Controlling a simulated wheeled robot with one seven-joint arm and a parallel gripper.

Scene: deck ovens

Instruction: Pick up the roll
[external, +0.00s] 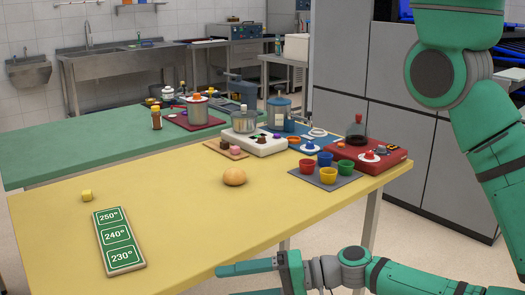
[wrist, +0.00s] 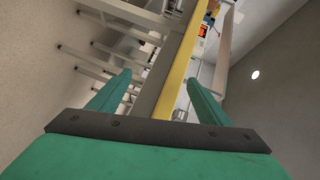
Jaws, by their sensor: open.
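A round tan roll (external: 234,177) rests on the yellow table (external: 180,223), near the middle of its top in the external view. My gripper (external: 232,275) is low in the external view, in front of the table's near edge and apart from the roll. In the wrist view the two green fingers of my gripper (wrist: 158,90) stand wide apart with nothing between them. The roll does not show in the wrist view, where the yellow table edge (wrist: 178,72) runs past beyond the fingers.
Coloured cups on a grey mat (external: 345,181), a red burner unit (external: 385,157) and a white scale-like unit (external: 258,144) stand to the right and behind the roll. Bare tabletop surrounds the roll's front and left.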

